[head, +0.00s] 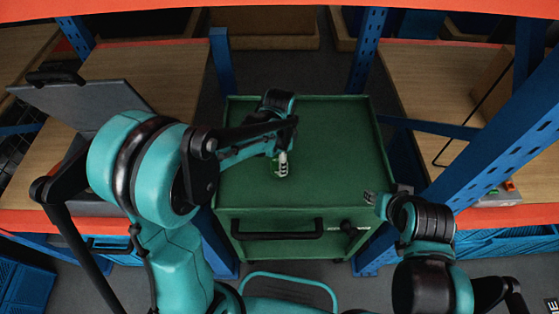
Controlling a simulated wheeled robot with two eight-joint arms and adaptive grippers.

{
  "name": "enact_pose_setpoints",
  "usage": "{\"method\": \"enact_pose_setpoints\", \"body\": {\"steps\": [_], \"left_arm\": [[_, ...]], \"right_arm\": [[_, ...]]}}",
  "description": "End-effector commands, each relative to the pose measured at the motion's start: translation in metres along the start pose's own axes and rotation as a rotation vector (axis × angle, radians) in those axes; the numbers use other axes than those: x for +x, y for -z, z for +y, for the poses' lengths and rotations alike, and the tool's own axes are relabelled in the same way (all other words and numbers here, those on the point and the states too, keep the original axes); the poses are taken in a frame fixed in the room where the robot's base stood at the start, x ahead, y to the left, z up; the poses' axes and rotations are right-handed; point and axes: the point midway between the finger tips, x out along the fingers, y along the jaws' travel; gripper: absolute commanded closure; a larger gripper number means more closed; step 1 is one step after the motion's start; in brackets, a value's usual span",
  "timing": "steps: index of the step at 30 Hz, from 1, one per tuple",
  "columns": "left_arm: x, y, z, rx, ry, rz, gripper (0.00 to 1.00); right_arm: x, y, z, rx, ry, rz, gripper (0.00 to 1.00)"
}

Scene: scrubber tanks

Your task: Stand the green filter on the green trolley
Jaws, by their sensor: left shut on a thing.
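The green trolley (340,150) stands in the middle of the head view, its flat top facing up and a black handle on its front. My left arm reaches in over the trolley top from the left. My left gripper (282,158) is shut on the green filter (275,167), a small piece of which shows beside the pale fingertip. The arm and gripper hide most of the filter. I cannot tell whether its base touches the trolley top. My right gripper (371,198) is by the trolley's front right corner, mostly hidden by its own wrist; its jaws are too small to read.
Blue rack posts (366,50) and orange beams stand around the trolley. Wooden shelves (430,85) lie to both sides. An open grey case (85,100) sits on the left shelf. Blue crates (20,285) are low at the left. The trolley top's right half is bare.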

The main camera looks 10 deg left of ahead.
Motion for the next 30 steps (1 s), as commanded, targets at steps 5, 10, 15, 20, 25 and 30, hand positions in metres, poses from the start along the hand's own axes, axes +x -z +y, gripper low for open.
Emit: {"method": "enact_pose_setpoints", "body": {"steps": [5, 10, 15, 20, 25, 30], "left_arm": [[0.003, 0.0, 0.0, 0.0, 0.0, 0.0, 0.3], [0.003, 0.0, 0.0, 0.0, 0.0, 0.0, 0.3], [0.0, 0.0, 0.0, 0.0, 0.0, 0.0, 0.3], [-0.022, 0.0, 0.0, 0.0, 0.0, 0.0, 0.3], [-0.061, 0.0, 0.0, 0.0, 0.0, 0.0, 0.3], [-0.096, 0.0, 0.0, 0.0, 0.0, 0.0, 0.3]], "right_arm": [[0.002, -0.001, 0.0, 0.0, 0.0, 0.0, 0.6], [0.002, -0.001, 0.0, 0.0, 0.0, 0.0, 0.6], [0.0, 0.0, 0.0, 0.0, 0.0, 0.0, 0.6], [-0.008, 0.006, 0.0, 0.0, 0.0, 0.0, 0.6], [-0.02, 0.014, 0.0, 0.0, 0.0, 0.0, 0.6], [-0.029, 0.021, 0.0, 0.0, 0.0, 0.0, 0.6]]}}
